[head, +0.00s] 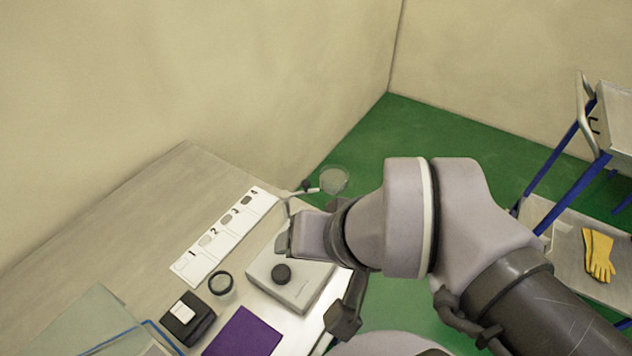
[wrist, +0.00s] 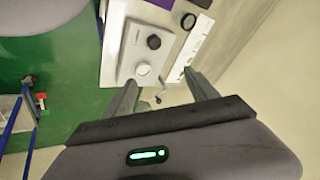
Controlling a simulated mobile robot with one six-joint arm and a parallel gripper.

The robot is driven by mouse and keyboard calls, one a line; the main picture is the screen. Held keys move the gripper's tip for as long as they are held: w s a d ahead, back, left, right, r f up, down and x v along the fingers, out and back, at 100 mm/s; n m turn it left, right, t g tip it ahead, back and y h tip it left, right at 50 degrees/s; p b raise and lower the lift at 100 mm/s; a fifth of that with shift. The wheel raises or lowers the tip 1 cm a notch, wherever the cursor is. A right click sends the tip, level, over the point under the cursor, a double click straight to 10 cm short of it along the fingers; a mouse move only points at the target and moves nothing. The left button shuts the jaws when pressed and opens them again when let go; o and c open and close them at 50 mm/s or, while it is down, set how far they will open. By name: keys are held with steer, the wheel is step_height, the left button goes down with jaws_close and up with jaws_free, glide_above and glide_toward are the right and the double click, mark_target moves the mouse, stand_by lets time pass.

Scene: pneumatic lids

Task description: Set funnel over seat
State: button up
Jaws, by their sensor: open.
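A clear round piece (head: 334,180), possibly the funnel, shows beyond the table's corner beside a small dark clamp on a thin stem (head: 304,187). A pale grey box (head: 312,284) on the table has a black round knob (head: 282,273) on top; the knob also shows in the wrist view (wrist: 153,42). A paler round spot (wrist: 142,68) lies beside the knob in the wrist view; I cannot tell whether it is the seat. My arm hides part of the box in the head view.
A numbered white strip (head: 222,240) lies behind the box. A dark-rimmed cup (head: 221,284), black labelled box (head: 187,320) and purple sheet (head: 243,334) crowd its left. A blue-legged cart (head: 562,197) with yellow gloves (head: 598,255) stands right. The far-left tabletop is clear.

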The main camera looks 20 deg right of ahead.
steer(key=shift+c, duration=0.5)
steer(key=w+r+p, duration=0.1)
steer(key=w+r+m, duration=0.1)
steer(key=r+m+p, duration=0.1)
steer(key=r, duration=0.1)
steer(key=shift+w+d+g+p, duration=0.3)
steer(key=shift+w+d+p, duration=0.05)
steer(key=shift+w, duration=0.05)
steer(key=c, duration=0.5)
steer(key=w+d+r+m+g+p, duration=0.1)
steer(key=w+r+m+p, duration=0.2)
steer(key=w+r+m, duration=0.15)
steer(key=m+g+h+p, duration=0.2)
steer(key=m+g+p, duration=0.2)
steer(key=m+p, duration=0.55)
glide_above(306, 182)
steer(key=b, duration=0.3)
step_height(306, 182, down, 3)
steer(key=m, duration=0.2)
step_height(306, 182, down, 18)
steer(key=b, duration=0.5)
steer(key=shift+r, duration=0.25)
jaws_close()
